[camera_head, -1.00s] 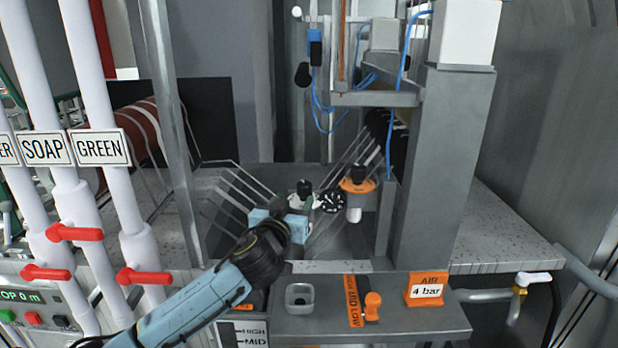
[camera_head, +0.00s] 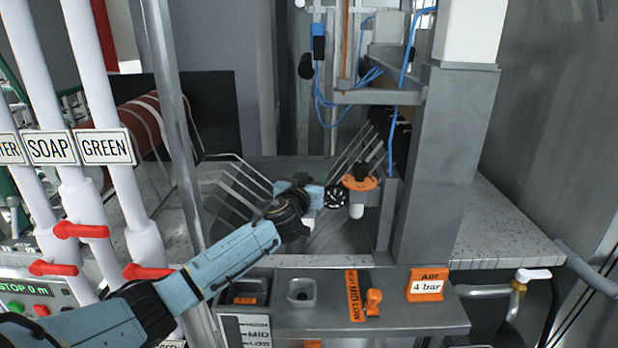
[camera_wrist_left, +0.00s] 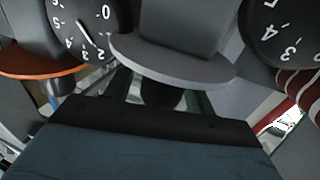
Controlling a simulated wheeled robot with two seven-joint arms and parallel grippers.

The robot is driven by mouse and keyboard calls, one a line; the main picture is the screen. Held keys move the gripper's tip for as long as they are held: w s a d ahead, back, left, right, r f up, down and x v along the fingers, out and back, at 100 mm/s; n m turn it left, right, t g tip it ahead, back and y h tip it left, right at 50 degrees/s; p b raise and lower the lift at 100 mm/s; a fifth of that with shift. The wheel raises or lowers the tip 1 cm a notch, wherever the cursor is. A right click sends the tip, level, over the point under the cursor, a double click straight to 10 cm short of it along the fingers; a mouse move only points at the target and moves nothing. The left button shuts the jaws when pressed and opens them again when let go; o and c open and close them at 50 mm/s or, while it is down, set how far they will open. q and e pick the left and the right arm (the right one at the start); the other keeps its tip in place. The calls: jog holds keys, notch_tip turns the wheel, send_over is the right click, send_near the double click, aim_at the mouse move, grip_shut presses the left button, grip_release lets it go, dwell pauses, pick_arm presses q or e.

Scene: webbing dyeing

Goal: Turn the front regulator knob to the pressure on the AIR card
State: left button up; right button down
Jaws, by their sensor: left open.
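The AIR card (camera_head: 427,287) is orange and white and reads 4 bar. A regulator with an orange collar and black knob (camera_head: 360,174) stands at the back of the basin, with a black dial gauge (camera_head: 335,197) to its left. My left gripper (camera_head: 312,194) is open just left of that gauge and hides the other regulator there. In the left wrist view, a grey regulator with a pale round collar (camera_wrist_left: 175,62) is close ahead. The gauge (camera_wrist_left: 83,28) left of it has its needle between 2 and 3. A second gauge (camera_wrist_left: 284,30) is partly cut off. My right gripper is not shown.
A front shelf (camera_head: 400,322) holds a small grey cup (camera_head: 301,291) and an orange HIGH MID LOW piece (camera_head: 354,295). White pipes with red levers (camera_head: 80,230) stand at left. A grey column (camera_head: 440,160) rises at right. Wire racks (camera_head: 240,190) flank the basin.

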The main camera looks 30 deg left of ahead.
pick_arm(q)
jog(key=c, duration=1)
jog(key=shift+h, duration=0.3)
jog(key=m+h+p, duration=0.1)
jog(key=m+h, duration=0.1)
jog(key=m+h+p, duration=0.1)
jog(key=m+h, duration=0.1)
jog(key=h, duration=0.1)
jog(key=shift+d+r+t+h, duration=0.15)
jog(key=shift+t+h, duration=0.15)
jog(key=m+h+p, duration=0.1)
jog(key=h, duration=0.1)
jog(key=shift+d+m+h, duration=0.1)
jog(key=shift+m+h, duration=0.2)
jog(key=shift+m, duration=0.1)
jog(key=shift+m+g+h, duration=0.4)
jog(key=shift+m+h, duration=0.1)
jog(key=shift+h, duration=0.2)
jog(key=m+h, duration=0.1)
jog(key=m+g+h+b, duration=0.1)
jog(key=h, duration=0.1)
jog(key=shift+d+h, duration=0.3)
jog(key=shift+s+d+f+m+g+h+b, duration=0.1)
jog(key=shift+s+d+m+g+h+b, duration=0.05)
jog(key=shift+m+g+h+b, duration=0.6)
jog(key=shift+s+d+f+m+g+h+b, duration=0.1)
jog(key=shift+m+g+h+b, duration=0.4)
jog(key=shift+m+g+h, duration=0.35)
